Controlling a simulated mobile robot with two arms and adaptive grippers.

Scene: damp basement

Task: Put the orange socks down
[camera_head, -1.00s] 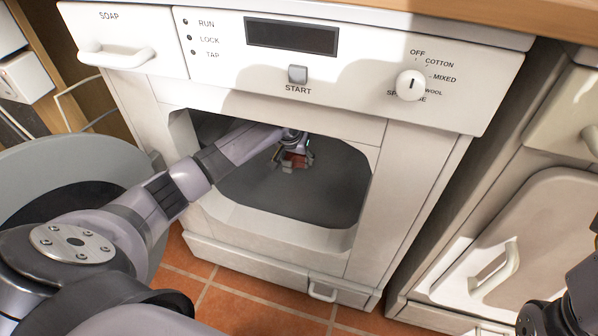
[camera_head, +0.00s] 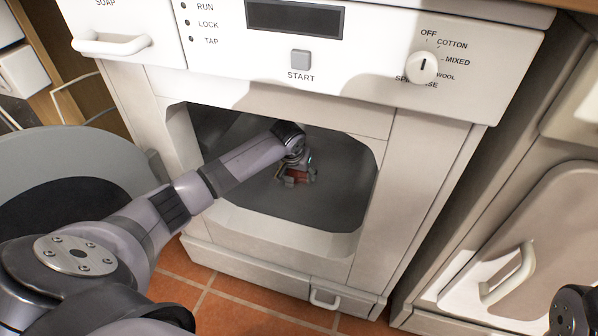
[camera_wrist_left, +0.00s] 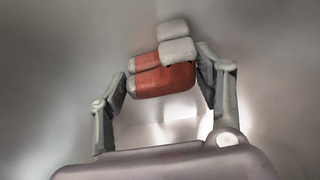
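The orange socks (camera_wrist_left: 162,76), a folded bundle with pale grey ends, sit between the two fingers of my left gripper (camera_wrist_left: 165,82) in the left wrist view. Both fingers meet the sides of the bundle. In the head view, the left arm reaches through the washing machine's (camera_head: 405,200) round-cornered opening. The left gripper (camera_head: 297,172) is inside the dark drum (camera_head: 340,195), with the small reddish socks (camera_head: 296,177) at its tips. I cannot tell whether the socks touch the drum floor. The right gripper is out of view; only a dark part of my right arm shows at bottom right.
The open round door (camera_head: 75,155) stands left of the opening. The opening's lower rim (camera_head: 290,232) lies below my forearm. A control panel with a START button (camera_head: 300,58) and dial (camera_head: 422,67) is above. A cabinet (camera_head: 540,225) stands at right.

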